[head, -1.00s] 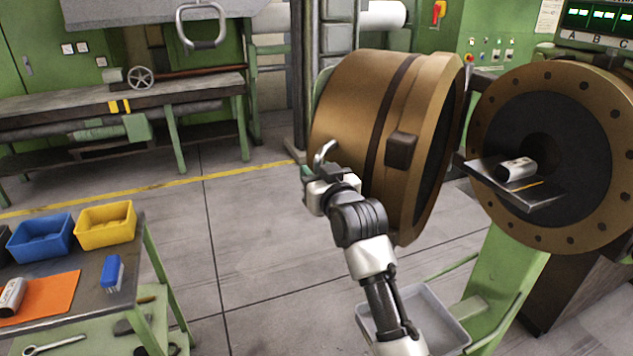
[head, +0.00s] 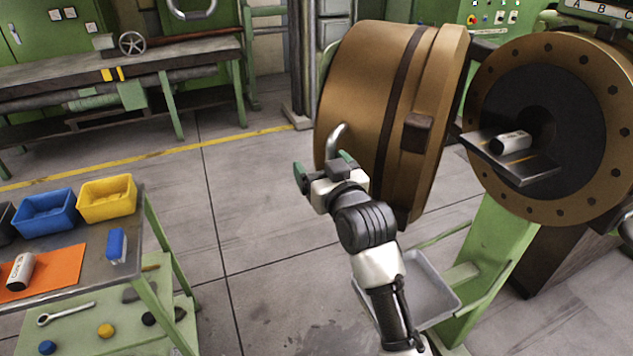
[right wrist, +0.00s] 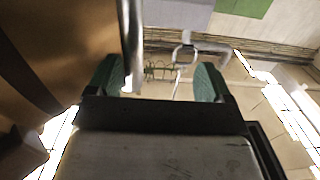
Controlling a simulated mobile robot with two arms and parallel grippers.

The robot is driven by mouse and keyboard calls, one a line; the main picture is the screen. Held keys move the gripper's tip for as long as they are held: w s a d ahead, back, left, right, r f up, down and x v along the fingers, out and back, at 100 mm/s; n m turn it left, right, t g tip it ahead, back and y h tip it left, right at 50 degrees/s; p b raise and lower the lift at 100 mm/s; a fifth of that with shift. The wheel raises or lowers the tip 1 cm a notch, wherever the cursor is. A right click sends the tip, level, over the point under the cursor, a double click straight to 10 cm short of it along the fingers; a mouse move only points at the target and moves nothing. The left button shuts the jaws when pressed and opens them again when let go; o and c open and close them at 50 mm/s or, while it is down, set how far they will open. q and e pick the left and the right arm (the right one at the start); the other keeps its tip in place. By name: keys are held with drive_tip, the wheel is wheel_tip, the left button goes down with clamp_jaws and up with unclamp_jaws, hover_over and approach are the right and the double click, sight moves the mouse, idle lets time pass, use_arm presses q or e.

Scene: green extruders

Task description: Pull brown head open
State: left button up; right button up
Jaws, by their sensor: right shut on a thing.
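The brown head (head: 362,85) is a large drum with a dark band and a dark block on its side. It stands swung out to the left of the round bolted flange (head: 603,110), with a gap between them. Its curved metal handle (head: 336,140) sticks out at its lower left. My right gripper (head: 323,168) is at this handle, with green fingertips. My left gripper is out of view.
A shelf plate with a pale cylinder (head: 510,141) juts out before the flange. A grey tray (head: 428,290) sits below the head. A cart with a yellow bin (head: 107,199) and a blue bin (head: 44,214) stands at left. The floor between is clear.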

drive_tip(key=shift+s+a, duration=0.8)
drive_tip(key=shift+s, duration=0.05)
drive_tip(key=shift+c, duration=0.2)
drive_tip(key=s, duration=0.1)
drive_tip(key=s+a, duration=0.1)
drive_tip(key=s+p, duration=0.1)
drive_tip(key=shift+s+a+r, duration=0.1)
drive_tip(key=shift+a+r, duration=0.1)
drive_tip(key=shift+r, duration=0.2)
drive_tip(key=c, duration=0.5)
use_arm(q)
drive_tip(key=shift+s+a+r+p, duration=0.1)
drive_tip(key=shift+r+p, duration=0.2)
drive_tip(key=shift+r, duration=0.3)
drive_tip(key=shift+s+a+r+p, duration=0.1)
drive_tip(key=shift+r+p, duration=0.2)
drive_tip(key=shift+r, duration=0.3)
use_arm(e)
drive_tip(key=shift+v, duration=1.15)
drive_tip(key=shift+c, duration=0.2)
drive_tip(key=shift+d+f, duration=0.1)
drive_tip(key=shift+f, duration=0.1)
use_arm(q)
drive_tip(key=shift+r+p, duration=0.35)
use_arm(e)
drive_tip(key=shift+d, duration=0.1)
